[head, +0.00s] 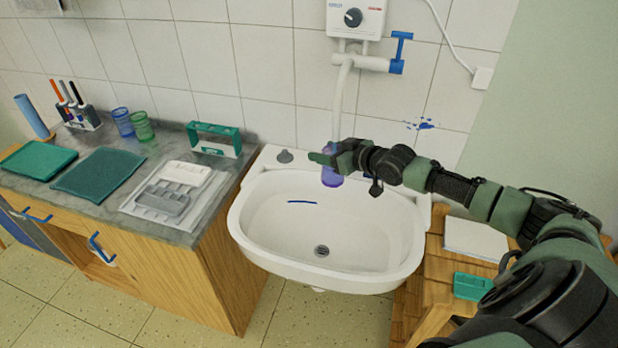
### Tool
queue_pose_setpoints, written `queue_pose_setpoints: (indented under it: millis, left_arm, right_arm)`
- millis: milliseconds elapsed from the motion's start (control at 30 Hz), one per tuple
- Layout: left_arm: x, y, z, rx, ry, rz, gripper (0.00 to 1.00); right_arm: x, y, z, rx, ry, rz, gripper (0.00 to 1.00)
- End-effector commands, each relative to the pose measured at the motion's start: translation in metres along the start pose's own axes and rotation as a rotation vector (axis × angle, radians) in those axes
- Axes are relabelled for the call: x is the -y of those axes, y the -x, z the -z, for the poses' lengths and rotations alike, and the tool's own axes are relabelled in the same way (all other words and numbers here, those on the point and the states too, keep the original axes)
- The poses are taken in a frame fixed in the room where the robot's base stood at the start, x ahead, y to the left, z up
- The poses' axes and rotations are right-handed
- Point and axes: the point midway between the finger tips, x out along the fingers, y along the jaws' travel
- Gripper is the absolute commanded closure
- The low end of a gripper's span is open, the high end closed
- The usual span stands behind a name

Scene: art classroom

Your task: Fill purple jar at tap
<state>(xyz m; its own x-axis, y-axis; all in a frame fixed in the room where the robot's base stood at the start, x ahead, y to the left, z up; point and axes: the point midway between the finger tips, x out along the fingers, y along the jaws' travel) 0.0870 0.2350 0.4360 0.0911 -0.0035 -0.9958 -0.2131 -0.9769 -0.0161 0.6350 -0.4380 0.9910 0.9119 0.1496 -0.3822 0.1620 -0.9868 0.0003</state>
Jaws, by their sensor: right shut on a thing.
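The purple jar (331,178) is at the back of the white sink (250,240), below the tap's spout (341,100). My right gripper (328,159) reaches in from the right and is shut on the jar, hiding part of it. The jar looks about upright; I cannot tell whether water is in it. The tap (370,63) has a blue lever handle (399,52) on its right side, under a white wall heater (355,18) with a dark knob. I see no clear stream of water. My left gripper is not in view.
A grey counter (95,205) at left holds green trays (98,174), blue (122,122) and green (142,126) jars, a teal rack (214,139) and a white palette stack (175,192). A wooden stool (436,270) at right bears a white pad (475,240) and teal box (472,287).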

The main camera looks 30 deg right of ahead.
Motion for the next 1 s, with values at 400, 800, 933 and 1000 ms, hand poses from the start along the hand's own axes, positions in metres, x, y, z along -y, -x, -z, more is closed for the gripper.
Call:
queue_pose_setpoints:
  millis: [400, 800, 933, 1000]
  left_arm:
    - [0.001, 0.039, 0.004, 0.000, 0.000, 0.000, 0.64]
    - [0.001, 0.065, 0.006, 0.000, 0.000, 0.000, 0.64]
    - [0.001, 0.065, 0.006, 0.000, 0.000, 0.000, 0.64]
    - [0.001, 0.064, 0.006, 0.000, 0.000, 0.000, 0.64]
  right_arm:
    - [0.034, -0.006, 0.009, -0.003, -0.004, 0.003, 0.84]
    - [0.071, -0.016, 0.009, -0.002, -0.002, 0.001, 0.84]
    - [0.073, -0.017, 0.008, -0.001, 0.000, -0.001, 0.84]
    - [0.073, -0.017, 0.008, -0.001, 0.001, -0.001, 0.84]
